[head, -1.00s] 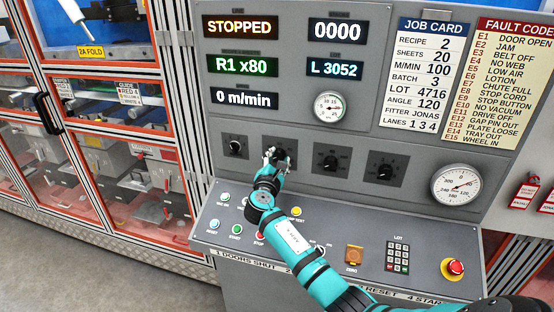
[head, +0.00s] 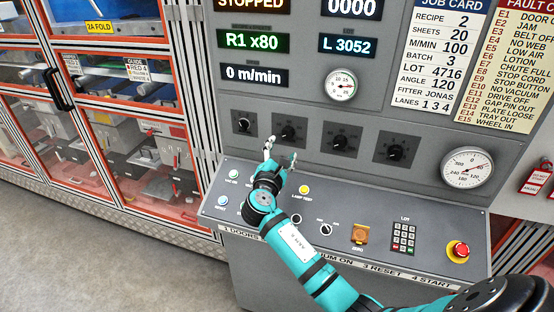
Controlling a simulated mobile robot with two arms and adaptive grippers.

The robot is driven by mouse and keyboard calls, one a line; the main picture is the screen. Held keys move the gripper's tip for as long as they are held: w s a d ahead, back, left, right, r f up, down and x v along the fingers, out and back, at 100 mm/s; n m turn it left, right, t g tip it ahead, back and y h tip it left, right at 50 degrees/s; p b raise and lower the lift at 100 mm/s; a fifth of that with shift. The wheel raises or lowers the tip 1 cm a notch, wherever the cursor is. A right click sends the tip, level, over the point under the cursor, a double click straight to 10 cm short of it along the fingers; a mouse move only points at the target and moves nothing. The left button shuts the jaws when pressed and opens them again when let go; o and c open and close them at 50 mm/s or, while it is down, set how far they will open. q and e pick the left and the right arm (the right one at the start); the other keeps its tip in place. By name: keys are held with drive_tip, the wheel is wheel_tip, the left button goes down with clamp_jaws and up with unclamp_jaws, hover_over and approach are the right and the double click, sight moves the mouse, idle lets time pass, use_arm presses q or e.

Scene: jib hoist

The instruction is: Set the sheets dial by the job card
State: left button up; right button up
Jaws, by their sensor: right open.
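The job card (head: 440,60) at the upper right reads SHEETS 20. Below the displays is a row of dark dials: the first (head: 243,122), the second (head: 289,132), the third (head: 340,142) and the fourth (head: 396,150). Their labels are too small to read, so I cannot tell which is the sheets dial. The green display (head: 251,42) reads R1 x80. My right gripper (head: 280,153) is open and empty. Its fingertips are just below the second dial and apart from its knob, which is in full view. My left gripper is not in view.
The sloping desk below carries several buttons, a keypad (head: 404,237), an orange ZERO button (head: 360,234) and a red stop button (head: 459,251). My right arm crosses this desk. Glazed orange-framed doors (head: 150,150) stand at the left. Round gauges (head: 467,168) sit on the panel.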

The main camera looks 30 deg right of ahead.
drive_tip(key=v, duration=0.4)
drive_tip(key=shift+s+a, duration=0.1)
idle(0.3)
